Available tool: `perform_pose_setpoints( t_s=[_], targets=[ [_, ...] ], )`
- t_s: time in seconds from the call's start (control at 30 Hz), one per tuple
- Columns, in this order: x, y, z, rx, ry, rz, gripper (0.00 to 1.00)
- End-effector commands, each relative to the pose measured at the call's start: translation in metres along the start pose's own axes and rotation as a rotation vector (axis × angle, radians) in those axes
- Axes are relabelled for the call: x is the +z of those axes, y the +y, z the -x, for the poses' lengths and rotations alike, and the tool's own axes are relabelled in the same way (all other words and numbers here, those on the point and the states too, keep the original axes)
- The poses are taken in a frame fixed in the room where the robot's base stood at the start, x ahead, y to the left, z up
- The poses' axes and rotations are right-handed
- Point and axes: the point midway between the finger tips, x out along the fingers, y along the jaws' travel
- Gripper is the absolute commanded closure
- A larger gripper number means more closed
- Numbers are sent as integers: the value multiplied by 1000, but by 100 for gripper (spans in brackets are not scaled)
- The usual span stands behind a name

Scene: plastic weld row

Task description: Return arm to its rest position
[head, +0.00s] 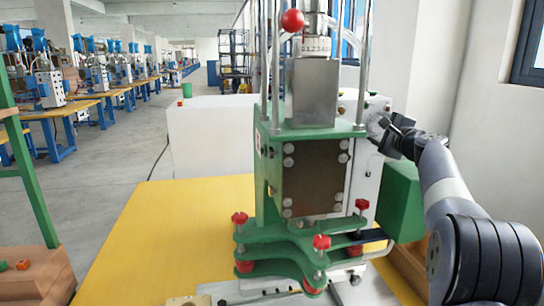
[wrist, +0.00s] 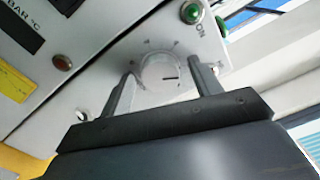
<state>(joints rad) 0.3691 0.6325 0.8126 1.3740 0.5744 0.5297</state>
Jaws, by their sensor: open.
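My gripper (head: 388,130) is at the right side of the green and grey machine (head: 318,170) in the head view, close to its white control box (head: 374,104). In the wrist view my gripper (wrist: 163,84) is open, with one finger on each side of a clear round dial (wrist: 160,72) on the panel. I cannot tell whether the fingers touch the dial. My arm reaches up from the lower right of the head view, so it is bent and extended towards the panel.
The machine stands on a yellow table (head: 140,235) and has red knobs. A wooden block (head: 38,275) is at lower left. A wall with a window is at right. Open floor lies behind left.

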Motion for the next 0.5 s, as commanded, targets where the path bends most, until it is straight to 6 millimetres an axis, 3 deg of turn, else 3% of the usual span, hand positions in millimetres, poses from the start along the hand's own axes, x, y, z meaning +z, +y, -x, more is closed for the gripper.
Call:
perform_pose_setpoints(
  t_s=[0.23,0.5],
  targets=[
    [-1,0,9,-2,1,22,40],
    [-1,1,50,-2,3,22,40]
  ],
)
